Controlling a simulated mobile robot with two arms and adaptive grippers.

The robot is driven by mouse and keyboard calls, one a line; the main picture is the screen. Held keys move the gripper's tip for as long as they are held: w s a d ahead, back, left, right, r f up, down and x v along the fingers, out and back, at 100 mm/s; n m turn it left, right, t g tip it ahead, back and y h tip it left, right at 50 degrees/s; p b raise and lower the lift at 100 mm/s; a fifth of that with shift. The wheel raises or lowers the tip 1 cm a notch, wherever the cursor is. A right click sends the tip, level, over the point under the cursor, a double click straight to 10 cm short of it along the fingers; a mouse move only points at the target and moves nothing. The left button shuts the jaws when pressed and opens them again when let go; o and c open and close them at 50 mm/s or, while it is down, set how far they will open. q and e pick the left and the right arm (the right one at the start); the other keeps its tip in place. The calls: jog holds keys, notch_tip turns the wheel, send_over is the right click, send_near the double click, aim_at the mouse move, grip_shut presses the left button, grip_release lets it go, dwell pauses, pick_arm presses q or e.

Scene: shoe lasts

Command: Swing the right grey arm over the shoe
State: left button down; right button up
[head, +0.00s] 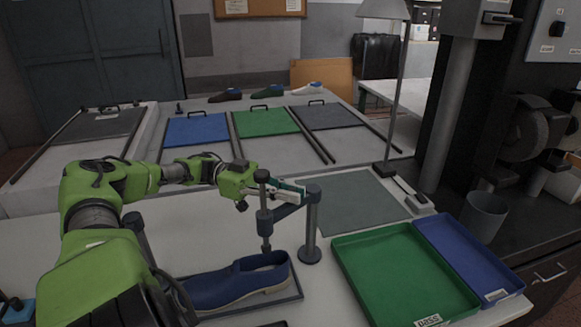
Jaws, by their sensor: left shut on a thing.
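The blue shoe (238,283) with a pale sole lies on a dark flat tray (290,294) at the front. The right grey arm (284,213) reaches left from its upright post (311,235), which stands on a round foot to the right of the shoe. Its vertical spindle (265,222) stands over the shoe's opening; I cannot tell whether its tip touches the shoe. My left gripper (287,190) is shut on the right grey arm near its top. The exact contact is partly hidden. My right gripper is not in view.
A green tray (388,241) and a blue tray (470,258) lie at the right. A grey mat (350,212) and a lamp (392,120) stand behind. Another dark post (137,230) shows behind my left arm. Blue, green and grey panels and several shoes are at the back.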

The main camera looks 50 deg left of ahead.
aim_at(291, 188)
jog(key=shift+d+f, duration=0.45)
jog(key=shift+a, duration=0.1)
pick_arm(q)
jog(key=shift+r, duration=0.1)
jog(key=c, duration=2)
grip_release()
jog(key=shift+c, duration=0.2)
jog(key=shift+a, duration=0.1)
jog(key=shift+r, duration=0.25)
notch_tip(291, 188, up, 9)
jog(key=shift+r, duration=0.2)
pick_arm(e)
jog(key=shift+a, duration=0.35)
